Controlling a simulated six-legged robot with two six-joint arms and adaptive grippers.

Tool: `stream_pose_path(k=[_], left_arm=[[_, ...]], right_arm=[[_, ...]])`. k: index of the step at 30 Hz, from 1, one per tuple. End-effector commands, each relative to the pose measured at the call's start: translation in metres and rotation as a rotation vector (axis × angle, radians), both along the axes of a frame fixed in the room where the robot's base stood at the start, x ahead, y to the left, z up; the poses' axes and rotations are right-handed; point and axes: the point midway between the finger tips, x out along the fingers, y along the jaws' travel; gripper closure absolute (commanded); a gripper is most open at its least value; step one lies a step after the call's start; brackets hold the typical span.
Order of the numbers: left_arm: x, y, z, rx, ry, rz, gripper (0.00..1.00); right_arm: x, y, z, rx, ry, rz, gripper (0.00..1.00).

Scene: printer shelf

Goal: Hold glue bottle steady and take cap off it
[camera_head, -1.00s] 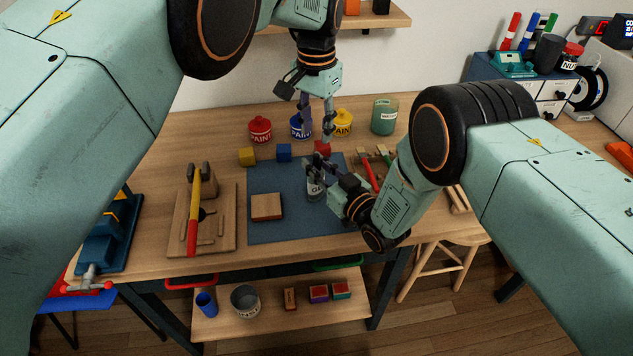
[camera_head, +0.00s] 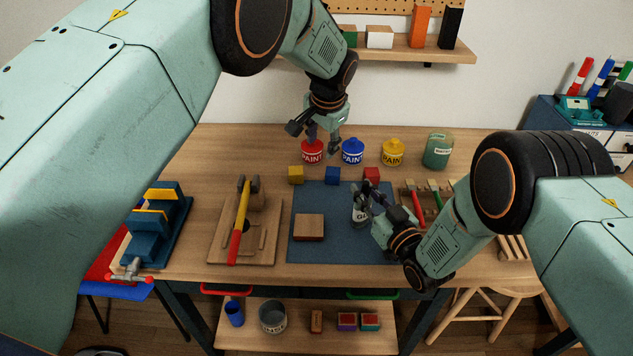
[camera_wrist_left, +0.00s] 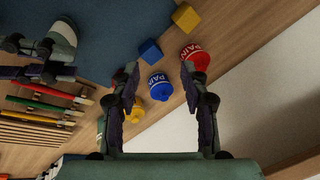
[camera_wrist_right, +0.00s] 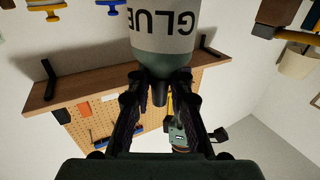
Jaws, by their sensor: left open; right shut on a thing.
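The white glue bottle (camera_head: 359,214) stands upright at the right part of the blue mat (camera_head: 335,251); whether it rests on the mat I cannot tell. My right gripper (camera_head: 366,199) is shut on its upper part. The right wrist view shows the GLUE label (camera_wrist_right: 165,25) and a dark greenish shoulder (camera_wrist_right: 162,62) at the fingertips. My left gripper (camera_head: 323,148) is open and empty, up and left of the bottle, in front of the red paint pot (camera_head: 312,153). The bottle also shows in the left wrist view (camera_wrist_left: 63,36).
Blue (camera_head: 353,153) and yellow (camera_head: 393,154) paint pots and a green jar (camera_head: 438,152) stand behind the mat. Small blocks line its back edge. A wooden block (camera_head: 309,226) lies on the mat. A hammer (camera_head: 240,223) is at left; tools (camera_head: 420,208) lie at right.

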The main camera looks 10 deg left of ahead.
Motion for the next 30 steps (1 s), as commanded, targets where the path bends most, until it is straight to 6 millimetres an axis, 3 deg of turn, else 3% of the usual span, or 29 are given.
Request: stream_pose_path(k=[1, 6, 13, 20, 30], left_arm=[[0.005, 0.016, -0.005, 0.010, -0.038, -0.002, 0.55], [0.019, 0.055, -0.015, 0.022, -0.173, -0.050, 0.55], [0.020, 0.079, -0.027, -0.036, -0.325, -0.163, 0.55], [-0.002, 0.072, -0.037, -0.192, -0.436, -0.299, 0.55], [-0.077, 0.024, -0.027, -0.585, -0.534, -0.481, 0.55]], right_arm=[[-0.002, 0.000, -0.003, -0.003, 0.007, 0.001, 1.00], [-0.002, 0.001, -0.003, -0.003, 0.007, 0.002, 1.00], [-0.002, 0.000, -0.003, -0.003, 0.008, 0.001, 1.00], [-0.002, 0.000, -0.004, -0.003, 0.009, 0.001, 1.00], [-0.002, 0.000, -0.004, -0.004, 0.010, 0.001, 1.00]])
